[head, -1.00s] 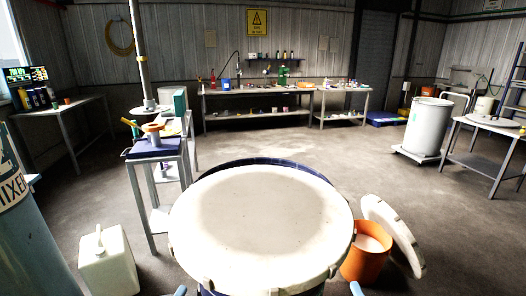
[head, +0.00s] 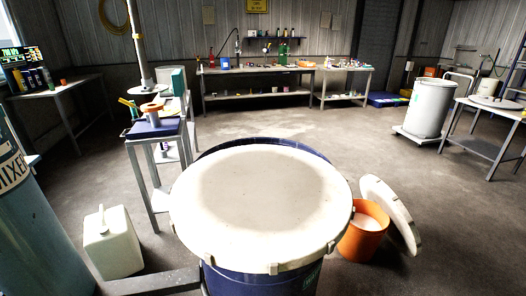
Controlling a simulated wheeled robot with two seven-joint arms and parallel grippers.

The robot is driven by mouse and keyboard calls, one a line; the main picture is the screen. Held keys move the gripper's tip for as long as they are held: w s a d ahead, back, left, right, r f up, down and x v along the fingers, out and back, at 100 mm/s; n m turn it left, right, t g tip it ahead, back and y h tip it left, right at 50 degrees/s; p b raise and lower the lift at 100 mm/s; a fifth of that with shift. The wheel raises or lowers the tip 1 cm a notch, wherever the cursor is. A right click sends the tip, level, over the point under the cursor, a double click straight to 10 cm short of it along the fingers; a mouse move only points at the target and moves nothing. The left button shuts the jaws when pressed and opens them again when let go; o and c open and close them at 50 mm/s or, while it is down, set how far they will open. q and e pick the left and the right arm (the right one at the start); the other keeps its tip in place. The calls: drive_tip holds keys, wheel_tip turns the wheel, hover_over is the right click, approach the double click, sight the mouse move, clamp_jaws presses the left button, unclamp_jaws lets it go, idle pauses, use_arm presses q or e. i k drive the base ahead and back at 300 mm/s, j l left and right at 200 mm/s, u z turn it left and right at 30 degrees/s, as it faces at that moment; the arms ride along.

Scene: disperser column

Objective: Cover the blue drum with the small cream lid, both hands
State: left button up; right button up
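A round cream lid (head: 260,205) with clips around its edge covers most of the blue drum's top. The blue drum (head: 265,285) shows below the lid's near edge, and its far rim shows as a dark blue arc behind the lid. The lid appears set toward me, overhanging the near side; I cannot tell whether it lies flat on the rim. A second cream lid (head: 390,215) leans on edge against an orange bucket at the right. Neither of my grippers is in view.
The orange bucket (head: 363,230) with pale contents stands close right of the drum. The floor behind the drum is clear.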

sight(271, 209)
drive_tip(key=j+z, duration=0.4)
drive_tip(key=k+j+z, duration=0.15)
drive_tip(key=j+z, duration=0.3)
drive_tip(key=k+j+z, duration=0.2)
drive_tip(key=j+z, duration=0.2)
